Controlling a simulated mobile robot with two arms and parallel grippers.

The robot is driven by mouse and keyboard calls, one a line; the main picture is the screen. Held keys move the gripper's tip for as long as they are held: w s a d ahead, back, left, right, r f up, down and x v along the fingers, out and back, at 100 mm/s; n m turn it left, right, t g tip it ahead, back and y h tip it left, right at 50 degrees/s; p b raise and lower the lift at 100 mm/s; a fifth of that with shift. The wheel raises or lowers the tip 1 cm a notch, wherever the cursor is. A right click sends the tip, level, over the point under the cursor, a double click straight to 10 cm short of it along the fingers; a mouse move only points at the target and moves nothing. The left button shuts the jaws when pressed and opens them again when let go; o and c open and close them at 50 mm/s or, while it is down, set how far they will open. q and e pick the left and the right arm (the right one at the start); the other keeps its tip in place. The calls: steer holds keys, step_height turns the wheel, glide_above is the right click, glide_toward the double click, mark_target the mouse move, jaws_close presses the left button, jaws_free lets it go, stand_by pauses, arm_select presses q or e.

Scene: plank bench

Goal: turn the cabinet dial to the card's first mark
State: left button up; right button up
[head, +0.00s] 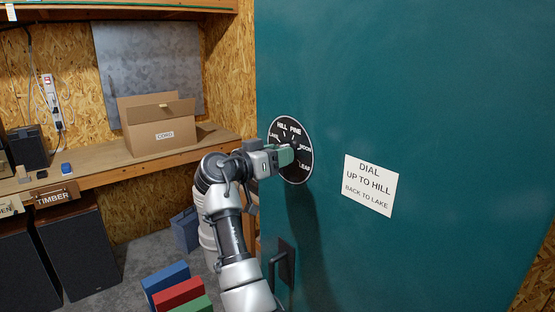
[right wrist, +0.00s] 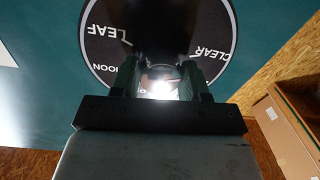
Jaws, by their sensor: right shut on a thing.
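The teal cabinet (head: 430,90) fills the right of the head view. Its round black dial (head: 305,170) carries white words, among them LAKE, HILL, PINE, MOON and LEAF. The right wrist view shows the dial (right wrist: 100,45) close up, with LEAF, CLEAR and part of MOON. The white card (head: 370,186) reads DIAL, UP TO HILL, BACK TO LAKE. My right gripper (head: 286,156) is shut on the dial's shiny knob (right wrist: 160,82), one finger on each side. The gripper hides the dial's middle, so I cannot tell which mark it points at. My left gripper is not in view.
A black handle (head: 285,263) sits low on the cabinet, beside my right arm. A workbench (head: 100,176) with a cardboard box (head: 158,128) stands at the left. Blue, red and green blocks (head: 178,292) are at the bottom. The floor between is partly free.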

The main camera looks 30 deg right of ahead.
steer(key=shift+w+m+g+h+b, duration=0.1)
steer(key=shift+m+g+h+b, duration=0.25)
steer(key=shift+m+b, duration=8.4)
steer(key=shift+m, duration=0.25)
steer(key=o, duration=0.9)
